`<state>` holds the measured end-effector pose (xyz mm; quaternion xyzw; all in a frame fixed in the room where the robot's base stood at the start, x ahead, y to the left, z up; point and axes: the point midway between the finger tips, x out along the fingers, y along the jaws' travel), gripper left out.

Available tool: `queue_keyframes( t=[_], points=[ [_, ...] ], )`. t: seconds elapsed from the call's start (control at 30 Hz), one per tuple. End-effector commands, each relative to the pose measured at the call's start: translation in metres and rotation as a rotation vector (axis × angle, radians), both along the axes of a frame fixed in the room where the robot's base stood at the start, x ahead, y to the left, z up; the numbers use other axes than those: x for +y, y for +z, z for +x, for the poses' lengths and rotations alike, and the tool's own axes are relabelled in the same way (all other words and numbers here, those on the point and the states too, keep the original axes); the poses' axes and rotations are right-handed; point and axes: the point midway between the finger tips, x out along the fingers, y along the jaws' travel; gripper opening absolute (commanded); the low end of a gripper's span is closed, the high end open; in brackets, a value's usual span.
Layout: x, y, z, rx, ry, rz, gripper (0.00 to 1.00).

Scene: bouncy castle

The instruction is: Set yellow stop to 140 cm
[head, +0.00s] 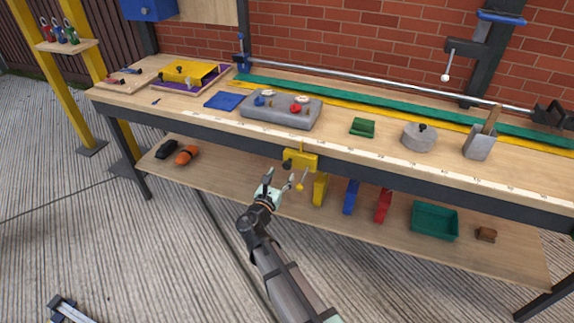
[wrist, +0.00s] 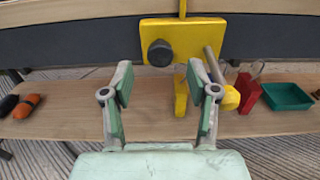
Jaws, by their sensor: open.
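The yellow stop (head: 305,160) sits on the bench's front edge, near the middle of the head view. In the wrist view it is a yellow plate (wrist: 205,35) with a round black knob (wrist: 160,53) on its face. A grey lever with a yellow ball end (wrist: 230,98) hangs at its right. My gripper (head: 279,181) is open and empty, just in front of and below the stop. In the wrist view the black knob appears just beyond and between my open fingertips (wrist: 160,75); I cannot tell any contact. The scale marks along the bench front (head: 345,155) are too small to read.
Yellow, blue (head: 351,197) and red (head: 383,206) pieces and a green tray (head: 435,237) are on the lower shelf. A grey block with knobs (head: 281,111) lies on the bench above. The bench's dark front rail (head: 400,184) runs both ways from the stop.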

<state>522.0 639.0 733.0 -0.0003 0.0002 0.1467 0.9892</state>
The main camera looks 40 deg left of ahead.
Motion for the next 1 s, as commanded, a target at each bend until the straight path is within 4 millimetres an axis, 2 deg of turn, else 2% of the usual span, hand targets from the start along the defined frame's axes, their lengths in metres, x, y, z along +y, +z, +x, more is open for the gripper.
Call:
queue_keyframes(
  t=[0.03,0.1,0.3,0.5,0.77,0.8,0.93,0.97,1.0],
  points=[
    [0.005,0.000,0.012,0.000,-0.002,0.000,0.59],
    [0.008,0.000,0.023,-0.001,-0.002,0.001,0.59],
    [0.015,0.000,0.047,-0.001,-0.001,0.001,0.59],
    [0.017,0.000,0.057,-0.001,0.000,0.001,0.59],
    [0.017,0.000,0.057,-0.001,0.000,0.001,0.59],
    [0.017,0.000,0.057,-0.001,0.000,0.001,0.52],
    [0.017,0.000,0.057,0.000,0.000,0.001,0.06],
    [0.017,0.000,0.057,0.000,0.000,0.001,0.00],
    [0.017,0.000,0.057,-0.001,0.000,0.001,0.00]
  ],
)
